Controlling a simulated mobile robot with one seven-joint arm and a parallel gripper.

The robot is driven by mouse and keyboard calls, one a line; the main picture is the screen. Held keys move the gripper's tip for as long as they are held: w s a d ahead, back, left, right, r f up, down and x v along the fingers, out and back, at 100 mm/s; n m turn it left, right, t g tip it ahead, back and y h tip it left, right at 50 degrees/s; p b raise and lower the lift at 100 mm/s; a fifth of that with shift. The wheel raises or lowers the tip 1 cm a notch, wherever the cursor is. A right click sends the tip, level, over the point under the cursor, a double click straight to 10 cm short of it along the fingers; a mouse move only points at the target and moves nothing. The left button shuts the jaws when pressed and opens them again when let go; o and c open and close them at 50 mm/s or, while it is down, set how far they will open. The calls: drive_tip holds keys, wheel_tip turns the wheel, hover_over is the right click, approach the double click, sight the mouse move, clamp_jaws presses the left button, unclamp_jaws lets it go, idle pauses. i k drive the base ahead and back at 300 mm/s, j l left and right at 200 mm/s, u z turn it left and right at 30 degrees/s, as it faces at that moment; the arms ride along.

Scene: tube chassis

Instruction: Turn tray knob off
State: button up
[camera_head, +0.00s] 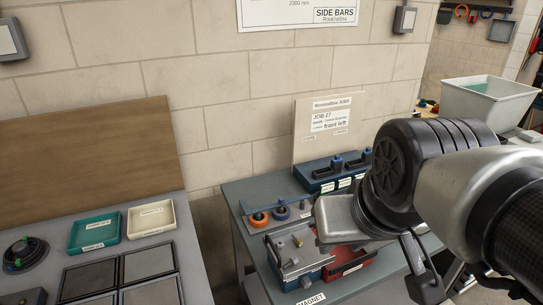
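A grey metal tray unit (288,262) sits on the bench in the lower middle of the head view, with a small brassy knob or post (298,241) on its top. A "MAGNET" label (311,300) is on the bench edge in front of it. The knob's setting is too small to read. My arm reaches in from the right, and its wrist covers the area right of the tray unit. My gripper (420,272) points down, to the right of the tray unit and apart from the knob. Only a dark finger part shows, so its opening is unclear.
A red tray (350,262) lies right beside the unit. Orange (260,219) and blue (282,212) rings lie behind it. A blue block rack (325,180) and a job board (312,150) stand at the back. The left bench holds a green tray (95,232) and a cream tray (150,220).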

sight(305, 282)
drive_tip(key=l+u, duration=0.25)
drive_tip(key=l, duration=0.25)
drive_tip(key=k+l+u, duration=0.1)
drive_tip(key=l, duration=0.3)
drive_tip(key=k+l+u, duration=0.15)
drive_tip(key=l, duration=0.3)
drive_tip(key=k+l+u, duration=0.15)
drive_tip(key=l, duration=0.2)
drive_tip(key=k+l+u, duration=0.1)
drive_tip(key=l, duration=0.3)
